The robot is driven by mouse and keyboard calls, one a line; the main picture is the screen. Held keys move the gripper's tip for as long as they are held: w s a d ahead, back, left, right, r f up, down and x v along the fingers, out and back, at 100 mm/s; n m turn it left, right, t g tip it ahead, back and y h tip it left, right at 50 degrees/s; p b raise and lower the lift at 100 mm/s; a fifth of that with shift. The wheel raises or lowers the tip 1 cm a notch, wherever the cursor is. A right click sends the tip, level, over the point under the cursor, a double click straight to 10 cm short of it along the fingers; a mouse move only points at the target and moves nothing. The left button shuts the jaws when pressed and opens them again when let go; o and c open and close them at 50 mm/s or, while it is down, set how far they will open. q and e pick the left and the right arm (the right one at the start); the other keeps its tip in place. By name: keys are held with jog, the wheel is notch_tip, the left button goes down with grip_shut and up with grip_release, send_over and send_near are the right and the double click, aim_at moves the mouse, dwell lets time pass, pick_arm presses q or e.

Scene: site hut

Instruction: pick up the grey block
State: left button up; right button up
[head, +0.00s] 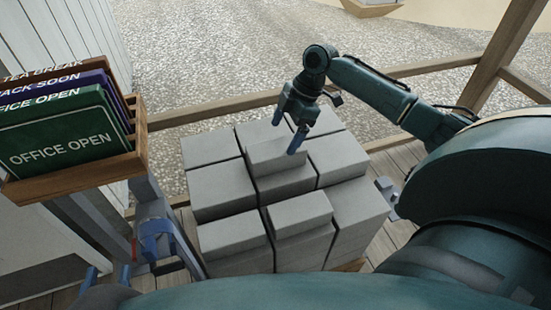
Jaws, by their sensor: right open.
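Several grey blocks are stacked in a pile. One grey block (270,157) stands raised in the middle of the pile, and another raised block (300,214) lies at the near side. The frame does not show which is the task's block. My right gripper (288,129) points down over the middle raised block. It is open, its near fingertip overlapping the block's right part and its far fingertip by the block's far edge; contact cannot be told. My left gripper (107,273) is low at the left, away from the pile, with its two blue fingertips apart.
A wooden rack (70,178) with signs, the front one a green "OFFICE OPEN" sign (62,143), stands left of the pile. A wooden rail (215,112) runs behind it, with gravel (210,55) beyond. A blue fitting (157,238) is near the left gripper.

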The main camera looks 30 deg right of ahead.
aim_at(277, 147)
jog(key=x, duration=0.3)
jog(key=shift+b, duration=0.3)
jog(key=b+x, duration=0.2)
jog(key=x, duration=0.2)
jog(key=shift+a+f, duration=0.3)
jog(key=shift+f, duration=0.1)
pick_arm(q)
jog(key=shift+s+d+r+m+t+h, duration=0.1)
jog(key=shift+d+m+t+h, duration=0.3)
jog(key=shift+h, duration=0.15)
jog(key=shift+s+d+m+t+h, duration=0.1)
jog(key=shift+d+m+t+h, duration=0.25)
jog(key=shift+h, duration=0.2)
jog(key=shift+a, duration=0.1)
